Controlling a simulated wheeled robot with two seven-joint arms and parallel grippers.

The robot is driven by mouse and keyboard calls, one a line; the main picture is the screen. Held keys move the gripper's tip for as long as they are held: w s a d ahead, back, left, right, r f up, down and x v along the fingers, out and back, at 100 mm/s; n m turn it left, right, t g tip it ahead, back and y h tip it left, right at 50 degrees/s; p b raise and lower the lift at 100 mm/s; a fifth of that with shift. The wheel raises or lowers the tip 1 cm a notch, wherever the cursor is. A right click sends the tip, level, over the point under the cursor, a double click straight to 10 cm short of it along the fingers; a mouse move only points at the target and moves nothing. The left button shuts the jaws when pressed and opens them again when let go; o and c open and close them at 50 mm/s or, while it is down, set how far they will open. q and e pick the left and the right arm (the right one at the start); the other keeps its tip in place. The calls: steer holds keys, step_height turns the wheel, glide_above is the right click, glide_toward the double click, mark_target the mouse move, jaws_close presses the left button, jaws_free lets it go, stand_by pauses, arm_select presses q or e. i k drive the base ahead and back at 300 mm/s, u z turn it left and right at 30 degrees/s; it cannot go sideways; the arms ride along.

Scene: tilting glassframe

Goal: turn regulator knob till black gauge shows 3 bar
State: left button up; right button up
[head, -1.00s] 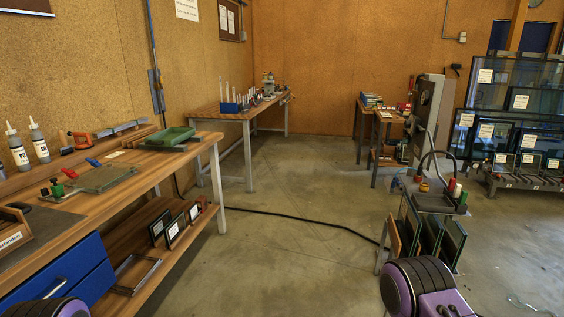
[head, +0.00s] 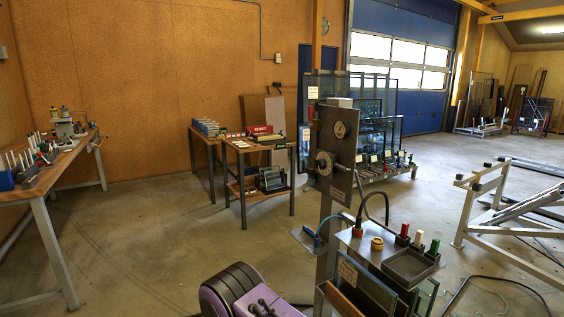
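A grey upright panel on a post (head: 334,170) stands right of the picture's middle. A small round dial (head: 340,129) sits on its upper part. It looks like a gauge with a dark face, but its needle and numbers are too small to read. A round metal part with a dark centre (head: 324,163) sticks out below it; I cannot tell whether this is the regulator knob. Neither gripper is in view. A purple and black part of my own body shows at the bottom, well short of the panel.
A cart with a tray (head: 408,267), coloured bottles and glass panes stands in front of the panel's right side. A workbench (head: 40,190) is at left, a small table (head: 262,146) behind. A metal frame (head: 480,205) stands right. Floor (head: 165,240) at left-centre is clear.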

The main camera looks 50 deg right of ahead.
mark_target(321, 164)
steer(key=z, duration=0.4)
steer(key=i, duration=1.2)
steer(key=z, duration=1.75)
steer(key=i, duration=0.95)
steer(key=z, duration=0.9)
